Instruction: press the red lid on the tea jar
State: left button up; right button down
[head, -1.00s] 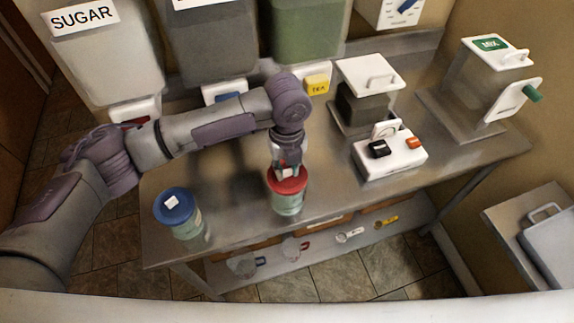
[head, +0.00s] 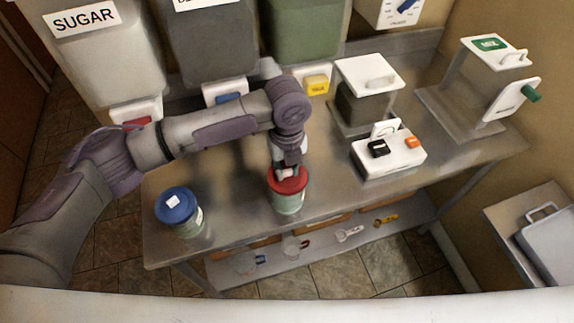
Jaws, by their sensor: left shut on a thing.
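The red lid (head: 289,184) sits on top of the greenish tea jar (head: 288,203), near the front edge of the steel table. It looks level on the jar; whether it is fully seated I cannot tell. My left gripper (head: 285,172) points down from above and is shut on the lid's knob, which the fingers mostly hide. My right gripper is not in view.
A jar with a blue lid (head: 177,206) stands to the left on the table (head: 235,211). A white box with black and orange switches (head: 389,155) is to the right. Dispensers line the back. Scoops (head: 347,234) lie on the shelf below.

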pick_arm(q)
jog(key=shift+p, duration=0.35)
dwell(0.6)
jog(key=o, duration=0.9)
jog(key=shift+o, duration=0.5)
jog(key=o, duration=0.4)
notch_tip(320, 180, up, 5)
jog(key=p, duration=0.5)
jog(key=shift+r+p, duration=0.6)
jog(key=shift+r, duration=0.4)
